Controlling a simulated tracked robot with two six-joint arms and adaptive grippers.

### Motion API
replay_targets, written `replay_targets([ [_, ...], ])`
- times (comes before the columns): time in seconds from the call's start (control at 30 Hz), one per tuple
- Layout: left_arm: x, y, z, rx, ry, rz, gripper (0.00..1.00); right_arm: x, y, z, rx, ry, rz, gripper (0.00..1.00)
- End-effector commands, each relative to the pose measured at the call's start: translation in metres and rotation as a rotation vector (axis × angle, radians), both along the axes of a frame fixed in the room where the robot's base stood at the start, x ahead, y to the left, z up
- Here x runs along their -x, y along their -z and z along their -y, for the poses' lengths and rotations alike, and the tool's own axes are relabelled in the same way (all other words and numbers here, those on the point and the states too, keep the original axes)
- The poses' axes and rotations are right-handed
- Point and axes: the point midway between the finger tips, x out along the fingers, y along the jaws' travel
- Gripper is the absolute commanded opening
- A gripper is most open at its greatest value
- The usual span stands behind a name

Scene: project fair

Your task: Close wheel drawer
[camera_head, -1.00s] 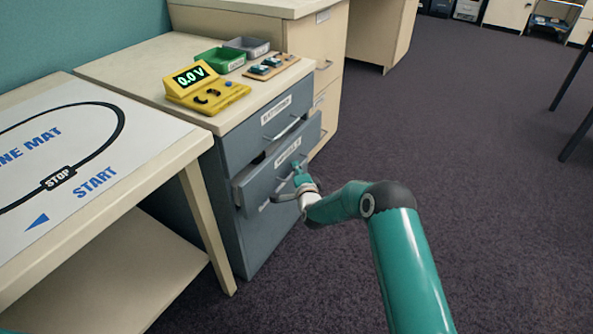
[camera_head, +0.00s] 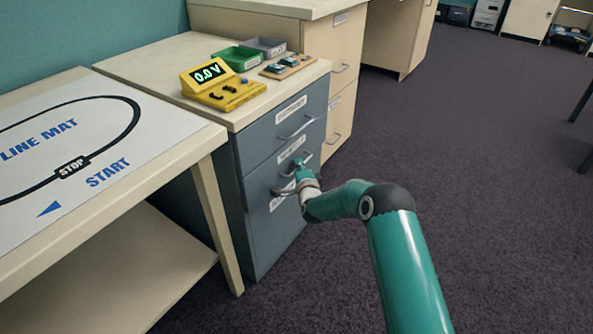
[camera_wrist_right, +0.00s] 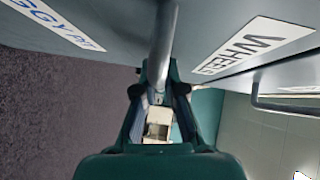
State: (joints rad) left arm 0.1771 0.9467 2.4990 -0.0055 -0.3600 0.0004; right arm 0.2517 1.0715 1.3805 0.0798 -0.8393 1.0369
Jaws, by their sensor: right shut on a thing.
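The wheel drawer (camera_head: 264,178) is the middle drawer of the grey-blue cabinet, and its front looks flush or nearly flush with the other fronts. Its "WHEELS" label (camera_wrist_right: 243,45) shows in the right wrist view. My right gripper (camera_head: 300,173) is at this drawer's front, shut on its bar handle. In the right wrist view the grey handle (camera_wrist_right: 163,45) runs between the fingers of the gripper (camera_wrist_right: 161,95). The gripper hides part of the handle in the head view. My left gripper is not in view.
A top drawer (camera_head: 270,137) and a bottom drawer (camera_head: 265,232) look shut. A yellow meter (camera_head: 222,92), a green bin (camera_head: 238,58) and a grey bin (camera_head: 266,46) stand on the cabinet. A table with a line mat (camera_head: 115,150) is at left. Carpet (camera_head: 470,160) at right is clear.

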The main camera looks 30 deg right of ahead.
Motion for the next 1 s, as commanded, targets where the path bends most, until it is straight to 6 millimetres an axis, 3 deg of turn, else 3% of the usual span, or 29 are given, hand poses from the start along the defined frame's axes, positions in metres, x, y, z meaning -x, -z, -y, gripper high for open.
replay_targets([
  [0.17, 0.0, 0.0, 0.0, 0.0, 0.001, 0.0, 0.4, -0.001, -0.001, -0.001, 0.001, -0.003, 0.0, 0.0],
  [0.2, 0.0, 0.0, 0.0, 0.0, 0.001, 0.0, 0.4, -0.001, -0.001, -0.002, 0.001, -0.003, 0.0, 0.12],
  [0.27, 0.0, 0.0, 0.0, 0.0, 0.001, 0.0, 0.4, -0.001, -0.001, -0.002, 0.001, -0.003, 0.001, 0.21],
  [0.73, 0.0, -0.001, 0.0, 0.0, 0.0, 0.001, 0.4, 0.004, -0.002, -0.003, 0.002, -0.006, 0.002, 0.21],
  [1.0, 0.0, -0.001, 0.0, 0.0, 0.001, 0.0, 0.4, 0.035, -0.006, -0.01, 0.001, -0.001, 0.001, 0.21],
])
